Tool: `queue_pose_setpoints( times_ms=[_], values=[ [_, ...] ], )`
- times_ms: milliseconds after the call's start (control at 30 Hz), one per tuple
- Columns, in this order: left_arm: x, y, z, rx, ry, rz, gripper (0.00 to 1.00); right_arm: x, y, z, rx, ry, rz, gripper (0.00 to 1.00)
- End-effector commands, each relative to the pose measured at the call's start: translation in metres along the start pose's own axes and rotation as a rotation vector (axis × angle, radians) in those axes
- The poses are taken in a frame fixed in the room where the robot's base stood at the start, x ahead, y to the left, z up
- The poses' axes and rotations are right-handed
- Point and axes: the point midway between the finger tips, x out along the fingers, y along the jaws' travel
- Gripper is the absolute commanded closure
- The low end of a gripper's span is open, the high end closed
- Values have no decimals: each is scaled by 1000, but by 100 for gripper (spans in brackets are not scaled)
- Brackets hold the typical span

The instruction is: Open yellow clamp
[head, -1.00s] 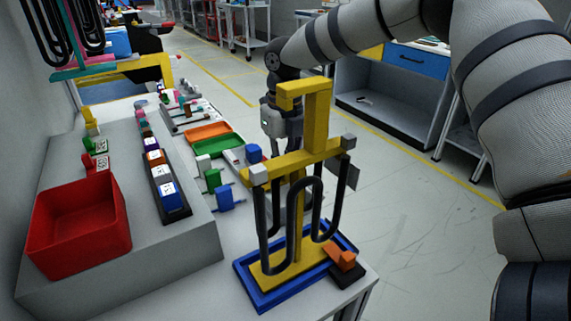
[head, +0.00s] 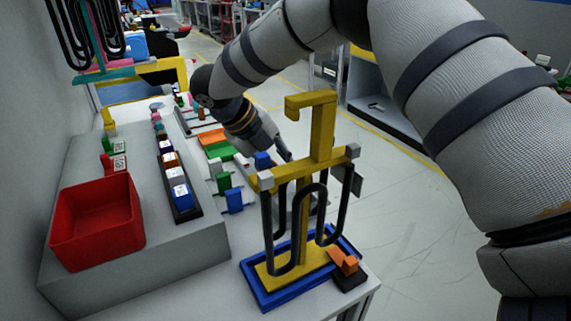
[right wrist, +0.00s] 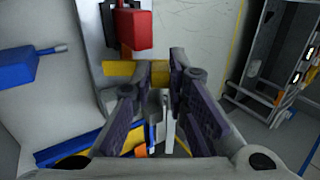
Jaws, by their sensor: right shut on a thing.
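My right arm comes in from the right in the head view, and its gripper (head: 285,152) slants down to the right behind a yellow stand (head: 322,130). The stand hides the fingertips there. In the right wrist view the right gripper (right wrist: 162,72) is closed around a flat yellow piece (right wrist: 120,68), which looks like the yellow clamp; part of it shows left of the fingers. The fingers hide the rest, and I cannot tell whether the clamp is open. My left gripper is not in view.
The yellow stand carries black loops in a blue tray (head: 256,291). A red bin (head: 97,221) sits on the grey step at left. An orange block (head: 343,262) is at the table's front corner. In the wrist view a red block (right wrist: 135,29) is just beyond the fingers.

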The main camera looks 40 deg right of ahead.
Motion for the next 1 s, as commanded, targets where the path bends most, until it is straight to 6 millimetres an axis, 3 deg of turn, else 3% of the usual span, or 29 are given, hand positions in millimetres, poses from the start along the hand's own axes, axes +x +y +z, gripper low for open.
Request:
queue_pose_setpoints(
  times_ms=[600, 633, 700, 1000],
  values=[
    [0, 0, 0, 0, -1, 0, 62, -3, 2, 0, 0, -1, -49, 100],
    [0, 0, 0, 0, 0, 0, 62, -3, 2, 0, 0, -1, -48, 83],
    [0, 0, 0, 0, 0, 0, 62, -3, 2, 0, 0, -1, -48, 67],
    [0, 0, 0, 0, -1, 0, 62, -4, 2, 0, 0, -1, -48, 65]
  ],
)
